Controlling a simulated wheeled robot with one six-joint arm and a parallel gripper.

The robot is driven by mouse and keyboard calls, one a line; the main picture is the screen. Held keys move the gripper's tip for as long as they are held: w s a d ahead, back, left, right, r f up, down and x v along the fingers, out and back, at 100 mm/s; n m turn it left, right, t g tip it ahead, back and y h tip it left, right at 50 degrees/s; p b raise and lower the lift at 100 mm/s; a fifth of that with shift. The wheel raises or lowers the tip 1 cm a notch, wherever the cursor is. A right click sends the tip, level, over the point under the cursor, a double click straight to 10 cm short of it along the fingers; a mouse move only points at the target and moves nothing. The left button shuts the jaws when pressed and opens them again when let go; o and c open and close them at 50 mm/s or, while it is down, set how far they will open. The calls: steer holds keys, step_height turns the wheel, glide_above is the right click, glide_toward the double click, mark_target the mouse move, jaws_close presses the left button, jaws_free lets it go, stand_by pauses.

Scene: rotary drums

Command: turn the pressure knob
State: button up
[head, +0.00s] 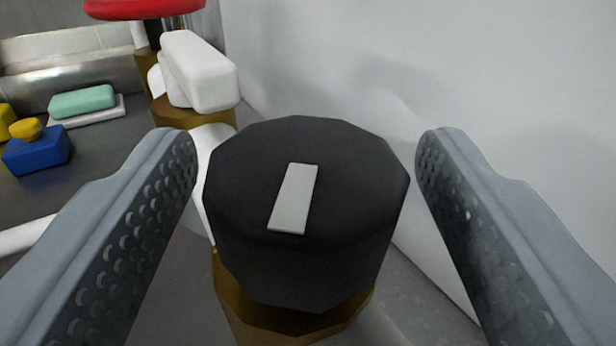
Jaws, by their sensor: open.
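The pressure knob (345,215) is a black many-sided cap with a light grey bar mark (295,198) on its top face. The bar tilts slightly, its upper end to the right. The knob sits on a brass-coloured base (290,322) in the middle of the head view. My gripper (305,160) is open, with one grey dimpled finger on each side of the knob. A gap shows between the right finger and the knob. The left finger's tip is close to the knob's left side, and I see no clear contact.
A white block-shaped part (200,72) on a brass fitting and a red round handle (140,8) stand behind the knob to the left. A blue block (37,150) and a green block (82,101) lie further left. A pale wall (430,60) rises close on the right.

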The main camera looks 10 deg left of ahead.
steer(key=s+d, duration=0.2)
steer(key=s, duration=1.2)
steer(key=shift+s, duration=0.4)
steer(key=shift+r, duration=0.1)
steer(key=w+a+r+m+t+h, duration=0.1)
steer(key=w+a+r+t+h, duration=0.15)
steer(key=a+r, duration=0.65)
steer(key=w+a+r+t+h, duration=0.1)
steer(key=a+r+h, duration=0.25)
steer(key=a, duration=0.85)
steer(key=s+a+f+g+y, duration=0.1)
steer(key=s+a+f+g, duration=0.1)
steer(key=s+a, duration=0.5)
steer(key=s+a+f+m+g+y, duration=0.1)
steer(key=s+a+f+g+y, duration=0.1)
steer(key=s+a, duration=0.6)
steer(key=a+f, duration=0.1)
steer(key=a, duration=0.4)
steer(key=shift+f, duration=0.2)
steer(key=shift+w, duration=0.1)
